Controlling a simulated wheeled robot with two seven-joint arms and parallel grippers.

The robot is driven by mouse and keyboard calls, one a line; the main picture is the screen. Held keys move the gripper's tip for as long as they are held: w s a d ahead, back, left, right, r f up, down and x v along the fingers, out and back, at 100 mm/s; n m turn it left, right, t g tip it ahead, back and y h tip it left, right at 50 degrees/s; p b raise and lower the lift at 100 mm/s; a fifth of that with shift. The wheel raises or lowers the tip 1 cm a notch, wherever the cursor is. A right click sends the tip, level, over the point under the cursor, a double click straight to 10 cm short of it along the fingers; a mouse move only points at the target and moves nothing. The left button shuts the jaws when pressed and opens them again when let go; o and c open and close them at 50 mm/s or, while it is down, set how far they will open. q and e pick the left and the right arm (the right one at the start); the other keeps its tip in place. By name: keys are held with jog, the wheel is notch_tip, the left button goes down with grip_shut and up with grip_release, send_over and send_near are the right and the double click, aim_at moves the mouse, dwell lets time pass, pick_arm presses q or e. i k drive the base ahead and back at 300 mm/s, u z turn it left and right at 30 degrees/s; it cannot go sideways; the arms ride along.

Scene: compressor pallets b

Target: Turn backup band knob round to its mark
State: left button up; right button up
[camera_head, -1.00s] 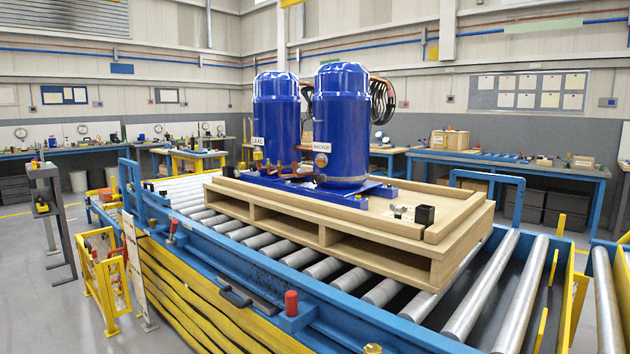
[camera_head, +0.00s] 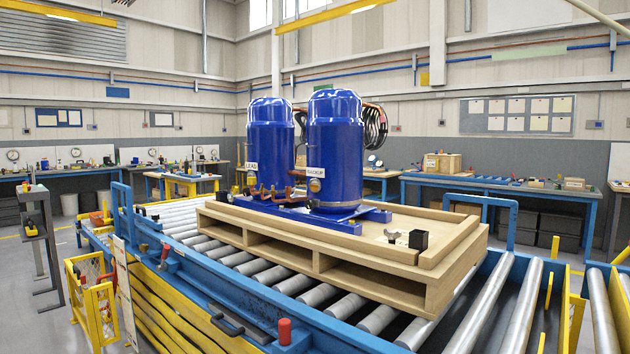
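Two blue compressor cylinders stand upright on a wooden pallet (camera_head: 320,262). The right one (camera_head: 335,135), in front, carries a white label reading BACKUP (camera_head: 316,172). A small round brass-coloured part (camera_head: 315,186) sits just below that label; whether it is the band knob, and any mark on it, is too small to tell. The left compressor (camera_head: 270,135) carries a LEAD label (camera_head: 252,166). Neither of my grippers is in view.
The pallet rests on a roller conveyor with a blue frame (camera_head: 190,285). A black block (camera_head: 418,239) and a small metal piece (camera_head: 392,236) lie on the pallet's right part. A red knob (camera_head: 285,331) stands on the near rail. A yellow cage (camera_head: 92,300) is at left.

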aim_at(310, 203)
jog(key=u, duration=1.15)
jog(key=i, duration=3.5)
jog(key=z, duration=2.45)
